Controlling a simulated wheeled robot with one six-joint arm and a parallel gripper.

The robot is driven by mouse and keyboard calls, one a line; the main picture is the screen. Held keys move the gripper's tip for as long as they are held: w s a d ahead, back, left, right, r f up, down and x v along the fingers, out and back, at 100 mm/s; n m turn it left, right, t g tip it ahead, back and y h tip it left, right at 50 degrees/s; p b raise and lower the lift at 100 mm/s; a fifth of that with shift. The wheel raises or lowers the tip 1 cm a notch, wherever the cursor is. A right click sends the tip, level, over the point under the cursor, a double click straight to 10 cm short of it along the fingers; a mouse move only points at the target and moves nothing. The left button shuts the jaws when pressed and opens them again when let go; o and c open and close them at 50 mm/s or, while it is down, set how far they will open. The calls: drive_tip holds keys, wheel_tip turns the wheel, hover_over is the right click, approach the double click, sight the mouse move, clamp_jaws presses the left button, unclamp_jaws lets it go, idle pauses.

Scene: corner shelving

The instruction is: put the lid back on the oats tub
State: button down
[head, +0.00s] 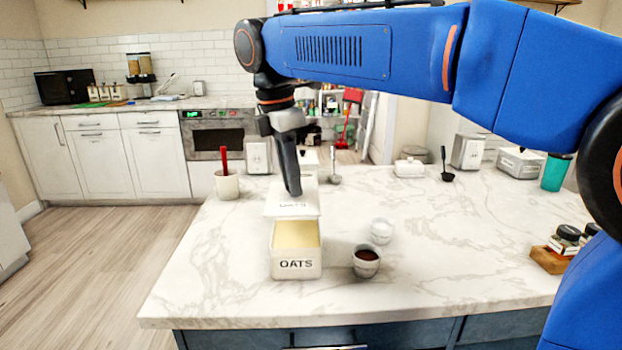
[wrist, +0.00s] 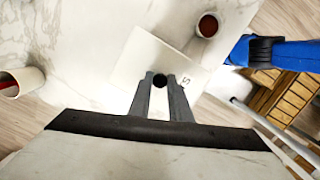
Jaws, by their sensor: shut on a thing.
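The oats tub (head: 296,263) is a white square tub marked OATS, standing open on the marble counter with pale yellow contents showing.
A cup of dark red contents (head: 367,261) and a small white bowl (head: 381,231) stand close to the tub's right. A crock with a red-handled utensil (head: 227,184) stands at the back left. Spice jars in a wooden rack (head: 555,255) are far right. The counter's front left is clear.

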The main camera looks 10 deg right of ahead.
drive_tip(key=shift+s+d+f, duration=0.1)
drive_tip(key=shift+s+d, duration=0.05)
drive_tip(key=shift+d, duration=0.05)
drive_tip(key=shift+f, duration=3.05)
drive_tip(key=shift+f, duration=0.15)
drive_tip(key=c, duration=1.1)
unclamp_jaws()
drive_tip(key=shift+r, duration=3.5)
